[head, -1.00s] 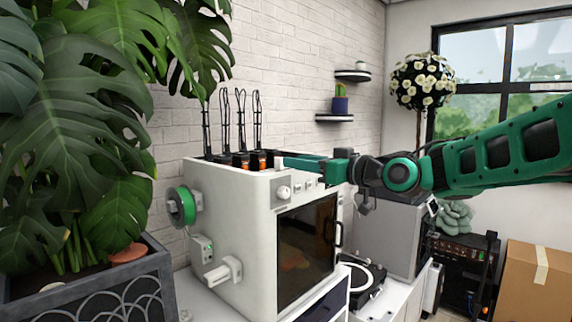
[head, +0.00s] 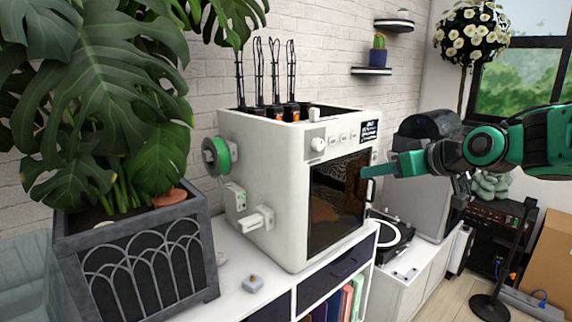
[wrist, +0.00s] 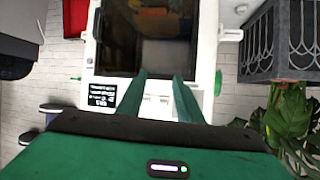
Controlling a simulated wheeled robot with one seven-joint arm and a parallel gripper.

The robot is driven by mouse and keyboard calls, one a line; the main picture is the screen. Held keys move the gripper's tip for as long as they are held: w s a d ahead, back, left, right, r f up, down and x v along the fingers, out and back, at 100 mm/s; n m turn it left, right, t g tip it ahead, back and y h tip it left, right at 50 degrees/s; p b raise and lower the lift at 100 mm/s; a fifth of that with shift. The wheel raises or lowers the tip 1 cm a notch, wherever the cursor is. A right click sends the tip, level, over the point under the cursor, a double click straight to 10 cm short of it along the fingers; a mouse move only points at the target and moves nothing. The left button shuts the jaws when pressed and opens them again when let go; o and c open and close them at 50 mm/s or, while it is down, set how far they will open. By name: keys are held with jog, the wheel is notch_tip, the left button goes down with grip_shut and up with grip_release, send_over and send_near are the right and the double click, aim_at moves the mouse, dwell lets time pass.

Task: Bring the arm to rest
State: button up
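My arm reaches in from the right in the head view. My gripper (head: 368,172) is beside the right front of a white box-shaped machine (head: 265,165) with a dark glass door (head: 338,200). In the wrist view the two green fingers of my gripper (wrist: 160,76) stand apart with nothing between them. The machine's front and its dark door (wrist: 150,40) show beyond the fingers. I cannot tell whether a fingertip touches the machine.
A large leafy plant in a grey planter (head: 140,255) fills the left. A turntable (head: 388,236) sits right of the machine. Wall shelves (head: 372,71) hold small pots. A black stand (head: 490,305) and a cardboard box (head: 552,255) are at the right.

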jog(key=s+d+f+m+g+h, duration=0.35)
jog(key=s+d+f, duration=0.4)
jog(key=s, duration=0.45)
jog(key=s+d+f+m+g+h, duration=0.2)
jog(key=s+d+f+m+g, duration=0.25)
jog(key=s+d+f, duration=0.55)
jog(key=s+a+f+m+g, duration=0.1)
jog(key=s+f+m+g, duration=0.1)
jog(key=s, duration=1.1)
jog(key=shift+s+a+m+g, duration=0.25)
jog(key=shift+m+g, duration=0.25)
jog(key=shift+g, duration=0.3)
jog(key=shift+w, duration=0.1)
jog(key=shift+w+f, duration=0.2)
jog(key=shift+w, duration=0.4)
